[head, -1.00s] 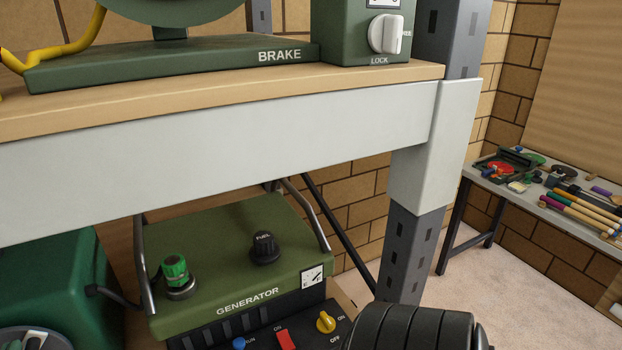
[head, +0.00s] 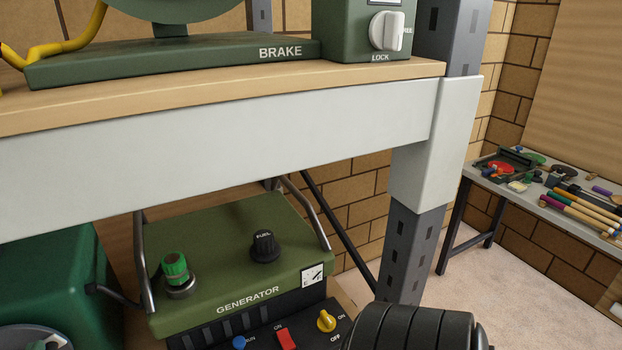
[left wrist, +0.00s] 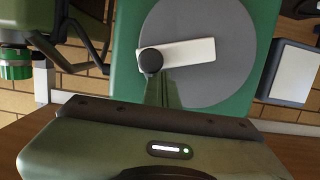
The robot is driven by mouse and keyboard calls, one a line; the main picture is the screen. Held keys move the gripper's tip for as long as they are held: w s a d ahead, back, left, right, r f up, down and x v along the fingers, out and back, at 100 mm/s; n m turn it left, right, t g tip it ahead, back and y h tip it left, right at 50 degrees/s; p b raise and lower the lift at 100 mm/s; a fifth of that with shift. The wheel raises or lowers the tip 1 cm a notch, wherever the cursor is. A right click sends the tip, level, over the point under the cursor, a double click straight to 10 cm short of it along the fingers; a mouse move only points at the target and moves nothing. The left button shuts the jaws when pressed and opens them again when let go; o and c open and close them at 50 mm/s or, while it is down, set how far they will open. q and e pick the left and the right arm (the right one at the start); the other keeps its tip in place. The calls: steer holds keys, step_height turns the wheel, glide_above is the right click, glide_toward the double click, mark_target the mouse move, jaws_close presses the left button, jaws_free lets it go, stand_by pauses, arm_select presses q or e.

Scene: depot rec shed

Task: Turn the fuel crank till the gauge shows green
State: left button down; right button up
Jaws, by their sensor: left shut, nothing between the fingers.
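The fuel crank is a grey disc (left wrist: 190,85) with a white arm (left wrist: 188,54) and a black knob (left wrist: 151,60), on a green box, in the left wrist view. The box (head: 50,270) and the disc's upper edge (head: 35,329) show at bottom left in the head view. My left gripper (left wrist: 162,80) is shut and empty, its fingertips right by the knob; I cannot tell whether they touch it. A small white gauge with a dark needle (head: 312,277) sits on the green generator (head: 225,235); its reading is too small to tell. My right gripper is not in view.
A shelf with a wide white front beam (head: 220,160) crosses above the generator. A grey post (head: 405,245) stands right of it. A black fuel cap (head: 265,246) and a green-topped knob (head: 176,270) rise from the generator. A cluttered side table (head: 590,225) stands far right.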

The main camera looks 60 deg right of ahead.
arm_select(q)
steer(key=shift+s+d+f, duration=0.15)
steer(key=shift+d, duration=0.15)
steer(key=shift+f, duration=0.1)
steer(key=shift+s+d+f+b, duration=0.15)
steer(key=shift+f+b, duration=0.25)
steer(key=shift+f, duration=0.25)
steer(key=shift+w+a+r+p, duration=0.1)
steer(key=shift+a+r+p, duration=0.05)
steer(key=shift+r+p, duration=0.3)
steer(key=shift+w+a+r+p, duration=0.15)
steer(key=shift+r+p, duration=0.15)
steer(key=shift+r, duration=0.25)
steer(key=shift+s+a+f, duration=0.1)
steer(key=shift+s+a, duration=0.2)
steer(key=shift+s, duration=0.1)
steer(key=f+v, duration=0.1)
steer(key=v, duration=0.7)
steer(key=shift+f, duration=0.3)
steer(key=shift+s, duration=0.15)
